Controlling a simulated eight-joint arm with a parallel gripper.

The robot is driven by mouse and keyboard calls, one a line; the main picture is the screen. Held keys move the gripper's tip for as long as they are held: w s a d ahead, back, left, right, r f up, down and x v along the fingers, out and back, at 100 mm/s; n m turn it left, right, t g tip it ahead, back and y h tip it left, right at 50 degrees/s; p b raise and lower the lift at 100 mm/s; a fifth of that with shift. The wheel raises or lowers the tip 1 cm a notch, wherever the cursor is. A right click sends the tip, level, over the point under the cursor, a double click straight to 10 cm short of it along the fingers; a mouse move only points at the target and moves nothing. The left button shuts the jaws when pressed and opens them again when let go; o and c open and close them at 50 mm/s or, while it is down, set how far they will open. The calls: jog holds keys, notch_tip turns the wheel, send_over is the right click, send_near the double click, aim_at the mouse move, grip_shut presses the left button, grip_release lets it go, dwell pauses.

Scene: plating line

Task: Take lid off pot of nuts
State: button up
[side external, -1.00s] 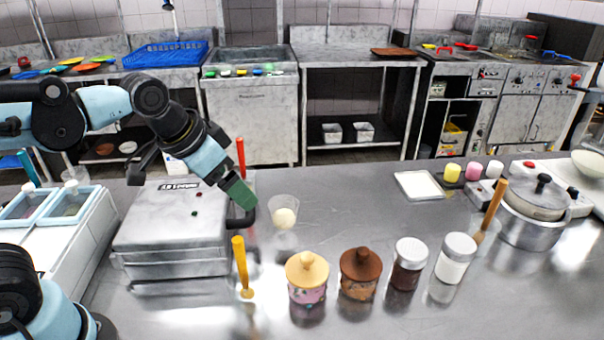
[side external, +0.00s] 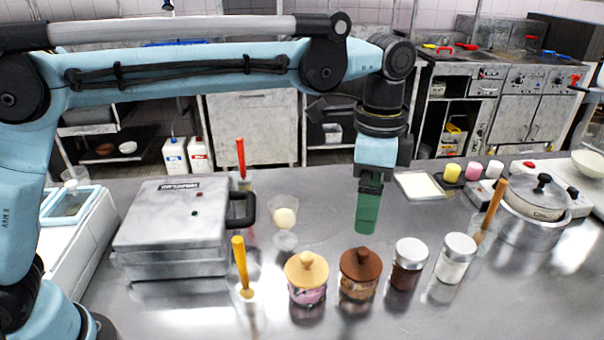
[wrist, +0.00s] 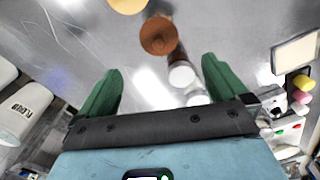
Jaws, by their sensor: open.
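A small pot with a brown knobbed lid (side external: 361,261) stands on the steel counter, with brown, nut-like contents (side external: 357,290) showing through its side. The lid is on. Beside it on the left is a pot with a tan knobbed lid (side external: 306,267) and pink contents. My gripper (side external: 367,230) is above and behind the brown-lidded pot, pointing down. In the wrist view, its green fingers (wrist: 160,75) are spread apart with nothing between them. The brown lid (wrist: 158,36) shows ahead of the fingertips there, and the tan lid is cut by the top edge.
Two jars with white lids (side external: 409,251) (side external: 459,245) stand right of the brown-lidded pot. A yellow-handled utensil (side external: 241,265) stands left of the tan-lidded pot. A grey press machine (side external: 172,229) is at left, and a lidded saucepan (side external: 530,228) at right. Counter behind the pots is mostly clear.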

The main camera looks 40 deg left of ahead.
aim_at(364, 250)
jog(key=f, duration=1.2)
jog(key=shift+d, duration=0.25)
jog(key=c, duration=1)
jog(key=shift+r, duration=0.1)
